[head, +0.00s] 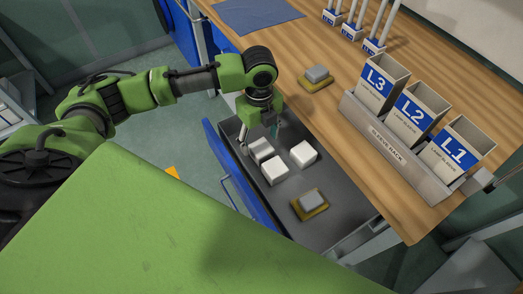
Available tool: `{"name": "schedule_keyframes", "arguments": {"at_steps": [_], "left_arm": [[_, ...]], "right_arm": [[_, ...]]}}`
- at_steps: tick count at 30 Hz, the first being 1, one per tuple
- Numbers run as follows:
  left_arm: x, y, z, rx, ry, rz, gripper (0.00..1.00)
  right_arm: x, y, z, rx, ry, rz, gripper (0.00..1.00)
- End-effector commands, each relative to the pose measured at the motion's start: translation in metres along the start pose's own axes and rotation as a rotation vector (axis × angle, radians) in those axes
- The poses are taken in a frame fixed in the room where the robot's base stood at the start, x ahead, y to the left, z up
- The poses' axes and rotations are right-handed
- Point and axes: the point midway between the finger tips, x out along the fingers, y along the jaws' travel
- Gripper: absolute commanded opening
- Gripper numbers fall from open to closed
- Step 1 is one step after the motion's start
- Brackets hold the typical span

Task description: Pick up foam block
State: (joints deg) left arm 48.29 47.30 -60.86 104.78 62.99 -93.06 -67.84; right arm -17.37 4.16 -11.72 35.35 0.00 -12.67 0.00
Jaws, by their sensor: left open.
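My left gripper (259,141) reaches down into the open drawer with its fingers apart. A small pale grey-white block (261,149) lies just below and between the fingers; I cannot tell whether they touch it. Two white blocks lie beside it in the drawer: one nearer (274,173) and one to the right (303,154). These plain blocks look like foam. A grey block on a yellow base (312,199) sits at the drawer's near right part. My right gripper is not in view.
The blue-fronted drawer (335,228) has dark walls around the blocks. The wooden bench (335,133) holds a sleeve rack (386,143) with L1, L2 and L3 boxes, another grey block on a yellow base (316,76), and a blue mat (255,14).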

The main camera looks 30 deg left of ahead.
Motion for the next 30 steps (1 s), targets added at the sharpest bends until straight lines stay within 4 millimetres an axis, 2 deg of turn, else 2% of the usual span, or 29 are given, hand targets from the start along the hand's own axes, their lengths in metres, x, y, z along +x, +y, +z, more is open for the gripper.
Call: {"name": "schedule_keyframes", "arguments": {"at_steps": [6,9,17,20,21,30], "left_arm": [[0.033,-0.002,-0.005,0.001,0.002,0.003,0.61],[0.043,-0.002,-0.004,0.002,0.0,0.002,0.61],[0.046,-0.002,-0.004,0.002,0.0,0.0,0.61],[0.046,-0.002,-0.004,0.002,0.0,0.0,0.4],[0.046,-0.002,-0.004,0.002,0.0,0.0,0.3],[0.045,-0.002,-0.004,0.002,0.0,0.0,0.3]], "right_arm": [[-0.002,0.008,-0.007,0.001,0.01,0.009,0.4],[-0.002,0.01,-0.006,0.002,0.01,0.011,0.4],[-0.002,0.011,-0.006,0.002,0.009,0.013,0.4],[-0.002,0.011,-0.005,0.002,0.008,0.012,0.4],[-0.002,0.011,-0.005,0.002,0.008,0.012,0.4],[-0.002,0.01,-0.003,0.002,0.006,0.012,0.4]]}}
